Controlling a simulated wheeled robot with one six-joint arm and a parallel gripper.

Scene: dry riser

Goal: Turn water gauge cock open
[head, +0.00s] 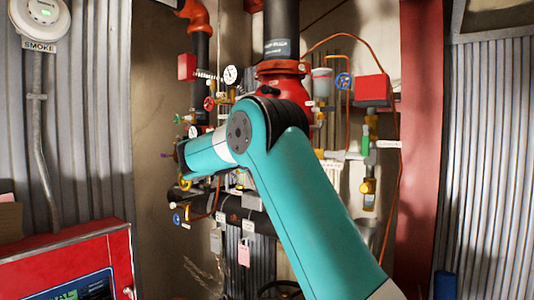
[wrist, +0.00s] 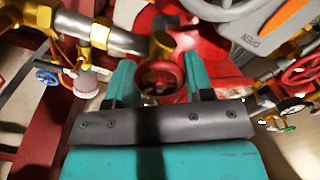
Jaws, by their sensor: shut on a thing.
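My gripper (wrist: 159,66) shows in the wrist view with its two teal fingers on either side of a small red handwheel (wrist: 160,80). It is shut on this wheel, which sits on a brass stem in front of red pipework. I cannot read any label that names it as the water gauge cock, nor tell its turn angle. In the head view my teal arm reaches left across the pipework, and my gripper (head: 181,157) is at its far end, mostly hidden. The held wheel cannot be made out there.
A red valve body (head: 284,88) on a dark riser stands behind my arm. Pressure gauges (head: 230,74), another red handwheel (head: 209,103) and blue handwheels (head: 344,81) crowd around. A red cabinet (head: 68,262) stands at the lower left. Thin copper tubing runs at the right.

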